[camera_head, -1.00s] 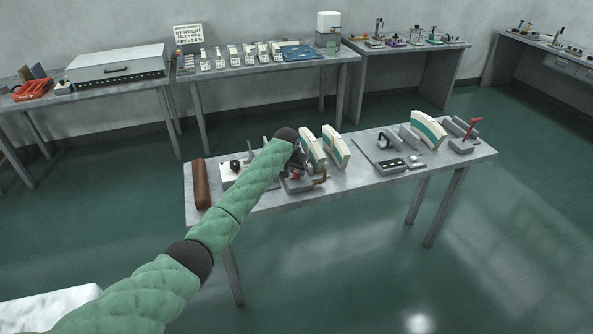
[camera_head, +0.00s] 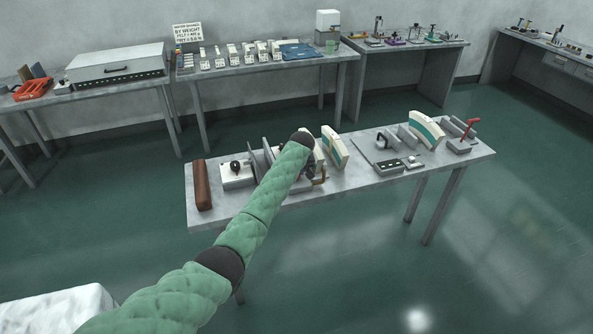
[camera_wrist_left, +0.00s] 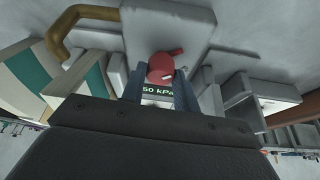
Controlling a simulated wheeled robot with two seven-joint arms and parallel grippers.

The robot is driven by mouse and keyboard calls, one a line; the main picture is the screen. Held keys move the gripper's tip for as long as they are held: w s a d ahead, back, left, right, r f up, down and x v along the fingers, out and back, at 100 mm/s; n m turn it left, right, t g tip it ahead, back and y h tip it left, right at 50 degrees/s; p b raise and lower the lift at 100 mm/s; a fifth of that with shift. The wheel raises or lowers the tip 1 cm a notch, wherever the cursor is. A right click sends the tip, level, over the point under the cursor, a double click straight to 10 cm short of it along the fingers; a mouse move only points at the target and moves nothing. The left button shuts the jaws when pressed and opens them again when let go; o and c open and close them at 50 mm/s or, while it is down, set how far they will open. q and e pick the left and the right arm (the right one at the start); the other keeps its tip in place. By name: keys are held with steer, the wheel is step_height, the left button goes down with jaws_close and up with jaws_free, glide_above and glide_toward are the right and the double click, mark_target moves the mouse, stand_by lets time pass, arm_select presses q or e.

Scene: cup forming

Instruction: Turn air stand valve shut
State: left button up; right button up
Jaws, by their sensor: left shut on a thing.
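The air stand (camera_wrist_left: 165,22) shows in the wrist view as a pale grey block with a bent brass pipe (camera_wrist_left: 62,30) at its left. Its red valve handle (camera_wrist_left: 162,66) sits between the fingertips of my left gripper (camera_wrist_left: 160,84), which is shut on it. The handle's lever points to the upper right in that view. A display reading "50 kPa" (camera_wrist_left: 158,90) shows between the fingers, its left end possibly cut off. My right gripper is not in view.
The stand is on a grey table (camera_head: 250,207). A brown roll (camera_head: 202,185) lies at its left end, near a white box (camera_head: 237,175). A red-handled clamp (camera_head: 463,139) is at the right end.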

arm_select(q)
steer(key=shift+d+f+n+y, duration=0.15)
steer(key=shift+n+y, duration=0.15)
steer(key=shift+n, duration=0.6)
steer(key=shift+n+y+b, duration=0.3)
steer(key=shift+n+b, duration=0.3)
steer(key=shift+n, duration=0.3)
steer(key=n+g+b, duration=0.1)
steer(key=n+b, duration=0.1)
steer(key=n, duration=0.1)
steer(key=n+g+y+b, duration=0.1)
steer(key=n+b, duration=0.1)
steer(key=shift+w+n+y, duration=0.15)
steer(key=shift+n+y, duration=0.15)
steer(key=shift+n, duration=0.5)
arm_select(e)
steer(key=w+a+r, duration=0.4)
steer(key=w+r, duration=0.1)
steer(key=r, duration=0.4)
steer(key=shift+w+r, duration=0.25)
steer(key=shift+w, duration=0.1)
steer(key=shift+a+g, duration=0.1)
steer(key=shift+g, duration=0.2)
arm_select(q)
steer(key=o, duration=1)
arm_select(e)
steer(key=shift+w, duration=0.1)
arm_select(q)
steer(key=shift+d+r, duration=0.1)
steer(key=shift+r, duration=0.1)
